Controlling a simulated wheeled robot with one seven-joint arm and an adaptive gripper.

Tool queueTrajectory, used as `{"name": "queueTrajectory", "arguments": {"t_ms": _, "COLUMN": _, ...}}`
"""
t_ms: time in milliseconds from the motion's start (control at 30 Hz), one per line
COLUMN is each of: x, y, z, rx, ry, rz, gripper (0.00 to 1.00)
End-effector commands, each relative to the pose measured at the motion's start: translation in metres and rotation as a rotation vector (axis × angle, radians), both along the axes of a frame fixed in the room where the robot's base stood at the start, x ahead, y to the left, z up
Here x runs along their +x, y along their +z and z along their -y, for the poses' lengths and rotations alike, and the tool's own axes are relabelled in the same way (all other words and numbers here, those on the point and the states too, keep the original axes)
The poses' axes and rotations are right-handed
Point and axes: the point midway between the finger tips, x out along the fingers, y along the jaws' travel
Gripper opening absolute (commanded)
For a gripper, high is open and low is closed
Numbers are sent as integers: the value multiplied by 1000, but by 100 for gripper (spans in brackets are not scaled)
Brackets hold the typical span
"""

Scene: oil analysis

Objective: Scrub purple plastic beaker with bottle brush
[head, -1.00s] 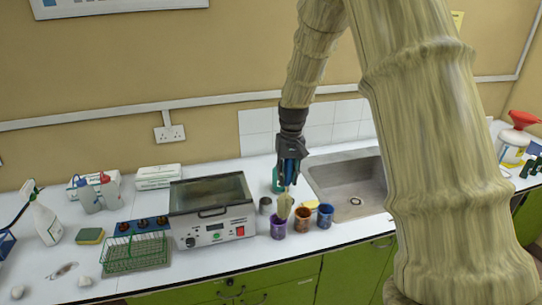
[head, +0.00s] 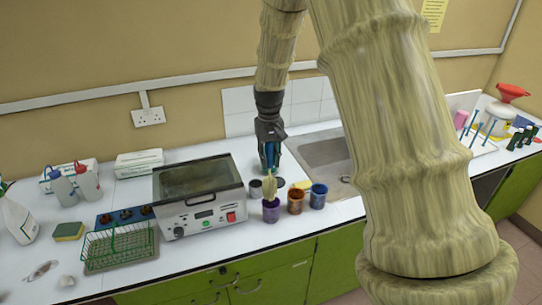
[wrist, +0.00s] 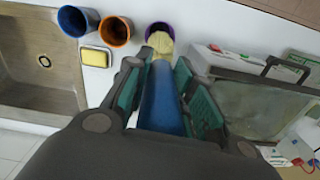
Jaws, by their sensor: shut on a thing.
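The purple plastic beaker (head: 271,213) stands upright near the counter's front edge, left of an orange beaker. My gripper (head: 268,166) is above it, shut on the blue handle of the bottle brush, which points down. The brush's pale yellow bristles (head: 269,188) are at the beaker's mouth; their lower end seems to be just inside the rim, but how deep is hidden. In the wrist view, my gripper (wrist: 158,72) has green-padded fingers on both sides of the blue handle (wrist: 162,105). The bristles (wrist: 160,43) cover part of the purple beaker's opening (wrist: 161,28).
The orange beaker (head: 295,203) and a blue beaker (head: 318,198) stand close on the right, with a yellow sponge (head: 302,184) behind. A small grey container (head: 255,190) and the heating bath (head: 200,215) are on the left. The sink (head: 322,162) is behind right.

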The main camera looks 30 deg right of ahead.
Motion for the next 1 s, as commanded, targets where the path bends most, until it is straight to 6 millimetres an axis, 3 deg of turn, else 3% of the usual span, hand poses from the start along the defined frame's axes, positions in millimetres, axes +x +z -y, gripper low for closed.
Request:
{"name": "queueTrajectory", "arguments": {"t_ms": 700, "x": 0, "y": -54, "z": 0, "rx": 1, "ry": 0, "rz": 1, "gripper": 0}}
{"name": "queueTrajectory", "arguments": {"t_ms": 1000, "x": 0, "y": -64, "z": -1, "rx": 0, "ry": 1, "rz": 2, "gripper": 0}}
